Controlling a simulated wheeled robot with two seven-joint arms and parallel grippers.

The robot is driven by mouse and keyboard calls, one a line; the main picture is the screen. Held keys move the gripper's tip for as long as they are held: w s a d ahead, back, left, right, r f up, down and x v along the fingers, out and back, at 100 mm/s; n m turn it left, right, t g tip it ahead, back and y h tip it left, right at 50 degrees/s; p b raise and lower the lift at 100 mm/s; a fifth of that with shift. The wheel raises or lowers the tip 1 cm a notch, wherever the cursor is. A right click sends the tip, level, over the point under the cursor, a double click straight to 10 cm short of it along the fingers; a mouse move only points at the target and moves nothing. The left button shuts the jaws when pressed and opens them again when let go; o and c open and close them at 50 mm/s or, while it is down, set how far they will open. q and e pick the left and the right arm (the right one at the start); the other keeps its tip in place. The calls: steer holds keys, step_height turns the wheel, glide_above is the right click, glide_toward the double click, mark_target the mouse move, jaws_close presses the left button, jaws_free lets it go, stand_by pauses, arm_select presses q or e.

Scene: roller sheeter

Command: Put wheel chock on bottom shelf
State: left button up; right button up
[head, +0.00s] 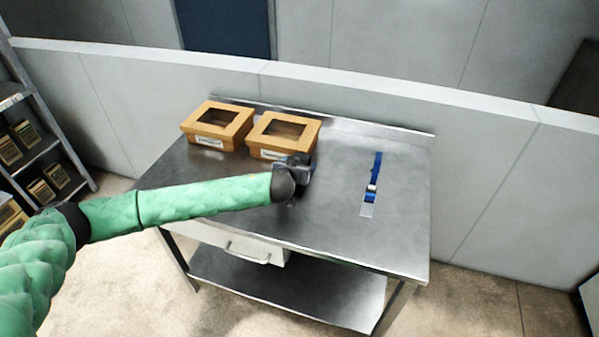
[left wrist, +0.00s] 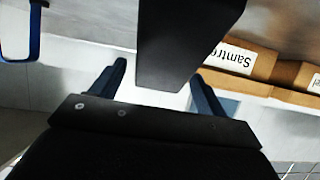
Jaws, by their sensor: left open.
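My left gripper (head: 301,168) is over the steel table, just in front of the right cardboard box. It is open. In the left wrist view, a black block with a tapered outline, likely the wheel chock (left wrist: 186,42), is just beyond the space between the two blue fingers. I cannot tell whether a finger touches it. In the head view the chock cannot be made out behind my gripper and arm. The table's bottom shelf (head: 290,287) is a bare steel sheet below the drawer. My right gripper is not in view.
Two cardboard boxes, left (head: 218,125) and right (head: 283,134), stand at the table's back. A blue strap (head: 374,178) with a buckle lies to the right. A drawer (head: 235,243) hangs under the tabletop (head: 330,225). A shelf rack (head: 35,150) is at far left.

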arm_select(q)
steer(key=shift+w, duration=0.1)
steer(key=c, duration=1.3)
steer(key=shift+c, duration=1)
